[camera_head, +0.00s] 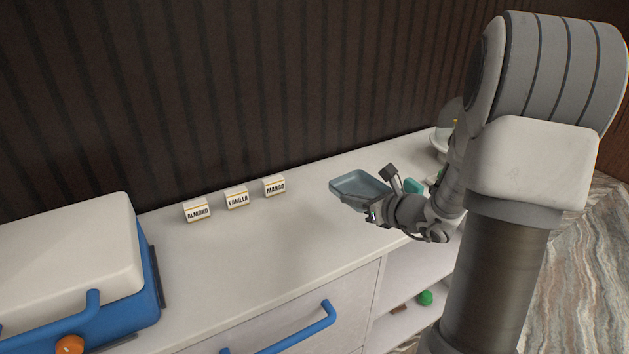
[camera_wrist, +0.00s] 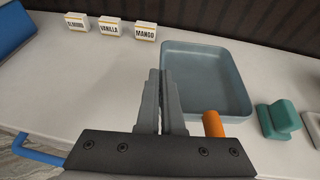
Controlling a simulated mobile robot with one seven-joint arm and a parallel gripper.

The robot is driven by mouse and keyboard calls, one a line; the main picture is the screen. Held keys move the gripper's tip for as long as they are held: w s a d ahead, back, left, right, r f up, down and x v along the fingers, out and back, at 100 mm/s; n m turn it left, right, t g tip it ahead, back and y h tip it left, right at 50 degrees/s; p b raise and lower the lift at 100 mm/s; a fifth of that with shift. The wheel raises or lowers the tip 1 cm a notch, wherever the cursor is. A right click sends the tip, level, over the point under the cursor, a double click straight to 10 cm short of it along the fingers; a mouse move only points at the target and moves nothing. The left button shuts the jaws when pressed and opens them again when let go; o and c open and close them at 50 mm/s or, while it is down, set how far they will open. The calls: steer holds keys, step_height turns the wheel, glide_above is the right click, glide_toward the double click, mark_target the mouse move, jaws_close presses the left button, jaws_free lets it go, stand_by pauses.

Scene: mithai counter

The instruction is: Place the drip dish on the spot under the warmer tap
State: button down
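The drip dish (camera_head: 352,184) is a shallow blue-grey rectangular tray over the right part of the counter; I cannot tell whether its base touches the top. It shows large in the wrist view (camera_wrist: 225,75). My gripper (camera_head: 374,212) is at its near side. In the wrist view my fingers (camera_wrist: 159,75) are nearly together, with the dish's left wall between their tips, so they look shut on it. A blue box with a white lid (camera_head: 70,255), perhaps the warmer, stands at the far left with an orange knob (camera_head: 69,345). No marked spot is visible.
ALMOND (camera_head: 197,211), VANILLA (camera_head: 237,198) and MANGO (camera_head: 274,186) labels stand along the back. Teal blocks (camera_wrist: 279,119) lie right of the dish. An orange cylinder (camera_wrist: 213,124) is by its near edge. The counter (camera_head: 260,240) between box and dish is clear.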

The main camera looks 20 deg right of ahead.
steer(key=shift+s+d+r, duration=0.15)
steer(key=shift+r, duration=0.1)
steer(key=a+r+p, duration=0.3)
steer(key=a, duration=0.4)
steer(key=a+r+p, duration=0.3)
steer(key=a, duration=0.5)
steer(key=shift+w, duration=0.25)
